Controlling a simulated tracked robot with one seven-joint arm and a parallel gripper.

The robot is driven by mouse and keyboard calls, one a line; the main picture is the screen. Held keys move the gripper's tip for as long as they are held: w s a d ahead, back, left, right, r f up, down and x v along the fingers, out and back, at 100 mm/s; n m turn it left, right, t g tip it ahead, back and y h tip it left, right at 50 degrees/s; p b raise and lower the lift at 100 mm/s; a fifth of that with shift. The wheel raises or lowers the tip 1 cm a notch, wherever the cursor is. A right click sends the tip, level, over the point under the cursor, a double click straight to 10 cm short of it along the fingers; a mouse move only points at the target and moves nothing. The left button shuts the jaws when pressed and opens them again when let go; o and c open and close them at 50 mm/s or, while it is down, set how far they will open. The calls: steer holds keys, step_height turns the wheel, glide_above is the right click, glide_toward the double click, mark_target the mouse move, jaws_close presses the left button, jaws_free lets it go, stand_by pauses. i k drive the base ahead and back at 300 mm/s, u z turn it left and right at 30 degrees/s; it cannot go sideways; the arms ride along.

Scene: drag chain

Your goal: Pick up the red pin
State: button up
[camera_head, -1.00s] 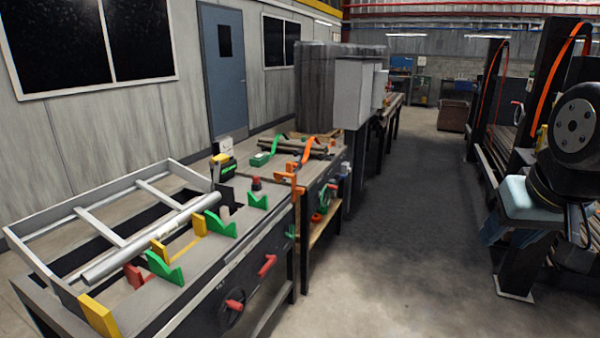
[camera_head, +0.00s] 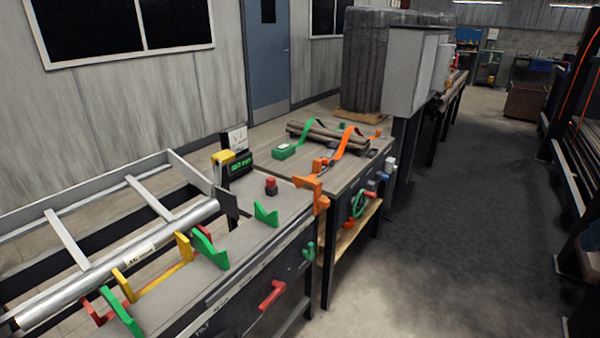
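No thing shows clearly as a pin; several small red parts are in view and I cannot tell which one is the red pin. A red handle-like piece (camera_head: 271,294) sticks out from the front face of the near table. A short red-topped black piece (camera_head: 271,186) stands on the near tabletop. A red bracket (camera_head: 93,311) is beside the silver tube. My gripper is not in view.
The near table (camera_head: 240,237) holds a long silver tube (camera_head: 120,262) among green and yellow brackets. The second table carries dark rods (camera_head: 328,140) with green and orange straps. A grey cabinet (camera_head: 412,70) stands behind it. The aisle floor (camera_head: 460,230) on the right is clear.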

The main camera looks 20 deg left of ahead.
mark_target(271, 181)
steer(key=u, duration=0.25)
steer(key=i, duration=1)
steer(key=u, duration=1.1)
steer(key=i, duration=0.8)
steer(key=u, duration=0.45)
steer(key=k, duration=0.85)
steer(key=u, duration=0.2)
steer(key=i, duration=0.85)
steer(key=z, duration=0.1)
